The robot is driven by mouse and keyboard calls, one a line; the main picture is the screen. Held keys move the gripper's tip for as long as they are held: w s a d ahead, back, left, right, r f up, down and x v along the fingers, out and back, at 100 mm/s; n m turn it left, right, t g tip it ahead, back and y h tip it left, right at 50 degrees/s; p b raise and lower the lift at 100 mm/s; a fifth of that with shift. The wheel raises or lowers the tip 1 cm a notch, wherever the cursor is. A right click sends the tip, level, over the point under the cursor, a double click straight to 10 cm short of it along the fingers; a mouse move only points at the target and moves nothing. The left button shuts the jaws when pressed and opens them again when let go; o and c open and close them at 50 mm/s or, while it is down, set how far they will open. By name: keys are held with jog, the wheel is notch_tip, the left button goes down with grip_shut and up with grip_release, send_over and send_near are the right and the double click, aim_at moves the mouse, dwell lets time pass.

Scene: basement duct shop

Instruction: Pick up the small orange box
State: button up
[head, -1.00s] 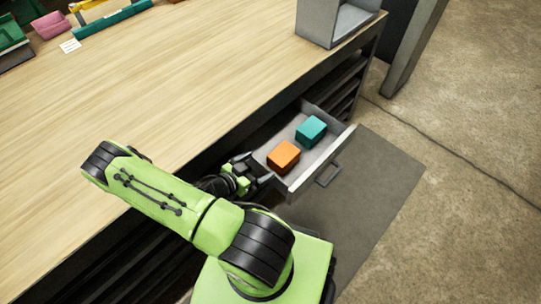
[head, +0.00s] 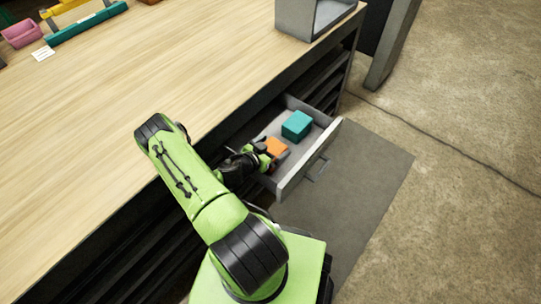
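The small orange box (head: 277,148) lies in the open grey drawer (head: 309,166) under the workbench, towards the drawer's near left part. My gripper (head: 271,157) is at the orange box, over the drawer's left side, and covers part of the box. Its fingers are small and partly hidden here, so I cannot tell whether they are open or closed on the box. A teal box (head: 297,125) sits in the same drawer, just beyond the orange one.
The wooden workbench top (head: 150,75) is wide and mostly bare. A grey open bin (head: 306,20) stands at its far right corner. A pink tray (head: 22,33) and a teal-and-yellow item (head: 85,24) are at the back left. A dark mat (head: 350,185) lies on the floor.

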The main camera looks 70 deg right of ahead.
aim_at(272, 148)
jog(key=c, duration=1)
notch_tip(272, 148, up, 10)
jog(key=p, duration=0.3)
jog(key=shift+r, duration=0.1)
